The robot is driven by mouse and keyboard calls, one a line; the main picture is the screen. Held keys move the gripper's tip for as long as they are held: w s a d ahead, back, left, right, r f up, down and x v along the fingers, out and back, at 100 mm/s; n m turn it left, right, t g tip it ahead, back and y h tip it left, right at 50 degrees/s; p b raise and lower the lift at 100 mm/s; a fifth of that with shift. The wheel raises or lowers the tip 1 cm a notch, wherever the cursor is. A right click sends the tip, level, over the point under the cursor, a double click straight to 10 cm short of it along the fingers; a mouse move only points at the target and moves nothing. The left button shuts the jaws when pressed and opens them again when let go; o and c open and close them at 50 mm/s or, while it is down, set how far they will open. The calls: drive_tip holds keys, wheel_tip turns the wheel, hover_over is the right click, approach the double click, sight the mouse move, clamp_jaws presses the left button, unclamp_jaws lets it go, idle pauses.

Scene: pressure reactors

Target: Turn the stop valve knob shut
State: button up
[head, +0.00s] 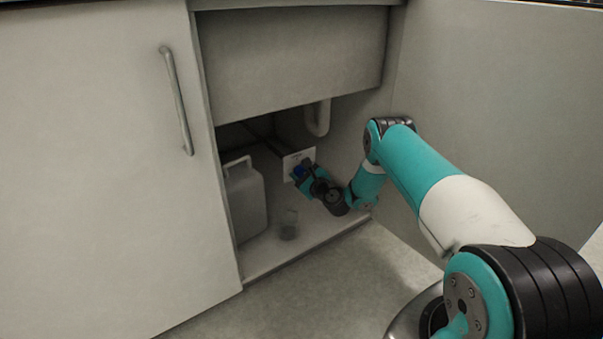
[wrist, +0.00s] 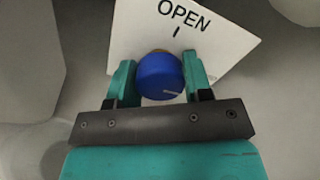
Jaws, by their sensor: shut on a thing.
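The stop valve knob (wrist: 160,77) is a blue round knob with a pale line on its face, at the lower right of that face in the wrist view. A brass-coloured part shows just behind it. Behind it is a white plate (wrist: 215,35) marked "OPEN" with a short tick; the rest of its marking is hidden or out of view. My gripper (wrist: 160,78) has its two teal fingers on either side of the knob, shut on it. In the head view the knob (head: 299,172) and plate (head: 290,160) show at the back of the cabinet, with my gripper (head: 305,174) at them.
The knob is inside an under-sink cabinet. A pale jug (head: 244,200) stands at the left, with a clear glass vessel (head: 289,224) on the cabinet floor. A pipe bend (head: 317,118) hangs above. A cabinet door (head: 110,170) is at the left.

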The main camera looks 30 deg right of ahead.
drive_tip(key=shift+a, duration=0.2)
drive_tip(key=o, duration=0.9)
drive_tip(key=shift+d, duration=0.1)
